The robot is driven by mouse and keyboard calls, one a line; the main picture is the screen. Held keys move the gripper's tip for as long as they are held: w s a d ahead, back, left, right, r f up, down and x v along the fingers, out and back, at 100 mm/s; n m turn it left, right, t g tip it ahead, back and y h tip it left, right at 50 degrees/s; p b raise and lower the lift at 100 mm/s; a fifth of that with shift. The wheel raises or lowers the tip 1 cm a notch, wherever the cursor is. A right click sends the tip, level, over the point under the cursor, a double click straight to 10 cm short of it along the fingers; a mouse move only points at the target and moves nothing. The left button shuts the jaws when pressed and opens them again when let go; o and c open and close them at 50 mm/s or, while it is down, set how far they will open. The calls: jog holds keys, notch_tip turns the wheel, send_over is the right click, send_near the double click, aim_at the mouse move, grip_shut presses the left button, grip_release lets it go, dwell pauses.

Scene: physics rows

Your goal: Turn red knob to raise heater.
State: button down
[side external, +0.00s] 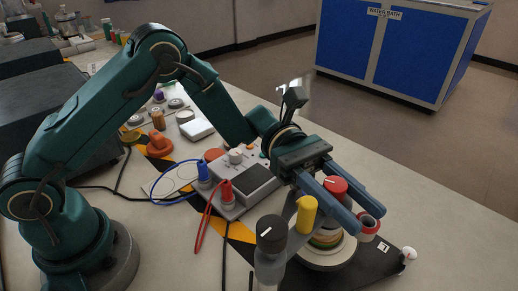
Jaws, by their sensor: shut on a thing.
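The red knob (335,186) has a white mark on its top and sits on an apparatus at the right of the bench. My gripper (352,212) is shut on the red knob, with its two blue-grey fingers on either side of it. The grip contact is partly hidden by the near finger. A round stacked part with a pale base (325,255), possibly the heater, stands below my fingers; its upper part is partly covered.
A yellow cylinder (306,214) and a black knob (270,232) stand close left of my fingers. A grey box (245,185) with red and blue leads lies behind. A white ball (409,253) sits at the dark base's right end.

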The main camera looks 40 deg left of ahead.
jog(key=shift+n+t, duration=0.3)
jog(key=shift+t, duration=0.1)
jog(key=n+t, duration=0.2)
jog(key=t, duration=0.1)
jog(key=w+n+t, duration=0.1)
jog(key=n+t, duration=0.1)
jog(key=t, duration=0.2)
jog(key=shift+d, duration=0.1)
jog(key=shift+w+a+n+t+y, duration=0.1)
jog(key=shift+w+n+t+y, duration=0.2)
jog(key=shift+n+t, duration=0.65)
jog(key=shift+w+a+n+t+y, duration=0.15)
jog(key=shift+n+t+y, duration=0.4)
jog(key=shift+t, duration=0.65)
jog(key=shift+w+n+t+y, duration=0.2)
jog(key=shift+n+t+y, duration=0.05)
jog(key=shift+n+t, duration=0.75)
jog(key=c, duration=0.5)
grip_release()
jog(key=shift+m+g+h, duration=0.3)
jog(key=shift+m+g, duration=0.05)
jog(key=shift+m, duration=0.05)
